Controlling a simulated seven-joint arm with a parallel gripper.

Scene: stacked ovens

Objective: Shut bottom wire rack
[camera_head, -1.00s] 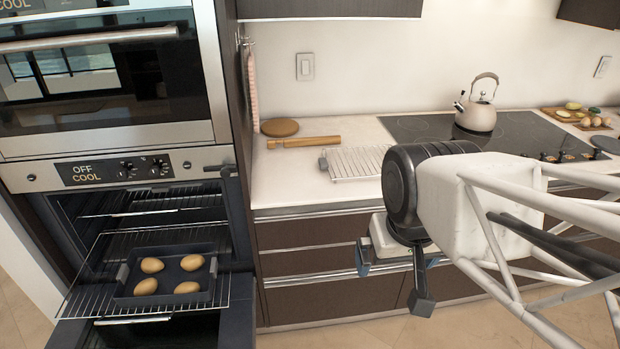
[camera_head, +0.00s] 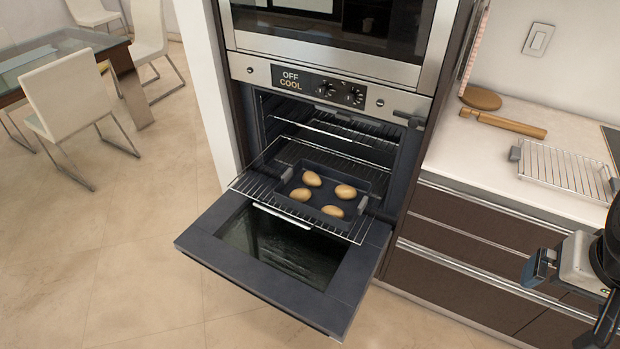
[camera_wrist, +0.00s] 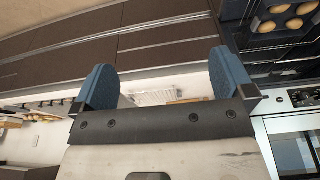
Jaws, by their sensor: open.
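The bottom wire rack (camera_head: 238,187) is pulled far out of the lower oven, above its lowered glass door (camera_head: 270,250). A dark baking tray (camera_head: 345,191) with several potatoes or rolls (camera_head: 312,178) sits on it. The tray and its food also show at the upper right in the wrist view (camera_wrist: 284,21). My gripper (camera_head: 568,300) is at the right edge in the head view, well away from the rack. In the wrist view its two blue fingers (camera_wrist: 158,88) are wide apart with nothing between them. Part of my gripper is cut off in the head view.
A second rack (camera_head: 352,132) is inside the oven above. The counter at right holds a loose wire rack (camera_head: 567,172), a rolling pin (camera_head: 503,123) and a round board (camera_head: 480,98). Closed drawers (camera_head: 480,245) lie below. Floor left of the oven is clear, with chairs and table (camera_head: 65,65) beyond.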

